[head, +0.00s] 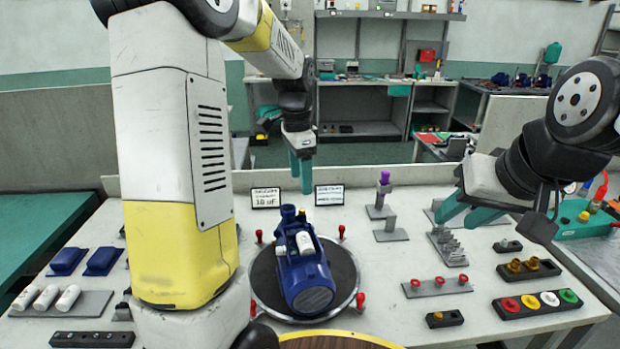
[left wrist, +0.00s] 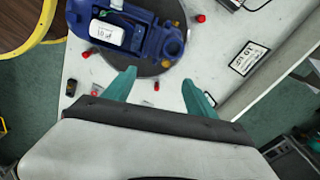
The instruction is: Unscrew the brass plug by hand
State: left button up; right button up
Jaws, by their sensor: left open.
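The blue pump (head: 304,270) with a white capacitor-like cover lies on a dark round turntable (head: 262,278). A small brass-yellow piece (head: 301,211) shows at the pump's far end; I cannot tell surely that it is the brass plug. In the left wrist view two small brass-coloured spots show on the pump (left wrist: 150,42), one on its end (left wrist: 165,64). My left gripper (head: 301,176) is open and empty, above and beyond the pump's far end, apart from it. It also shows in the left wrist view (left wrist: 165,88). My right gripper (head: 466,213) is open and empty above the table's right side.
Red-knobbed pegs (head: 360,300) surround the turntable. Two label signs (head: 329,195) stand behind it. To the right are a purple-topped stand (head: 384,178), a rack with brass fittings (head: 528,270) and a rack of coloured caps (head: 538,303). White cylinders (head: 46,297) lie at left.

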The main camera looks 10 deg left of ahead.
aim_at(302, 209)
pick_arm(q)
jog(key=w+f, duration=0.1)
jog(key=w+f+m, duration=0.1)
jog(key=f, duration=0.1)
jog(key=shift+a+g, duration=0.15)
jog(key=shift+g, duration=0.25)
jog(key=shift+f, duration=2.45)
jog(key=shift+f, duration=0.5)
jog(key=shift+f, duration=0.45)
grip_shut()
jog(key=c, duration=0.6)
grip_release()
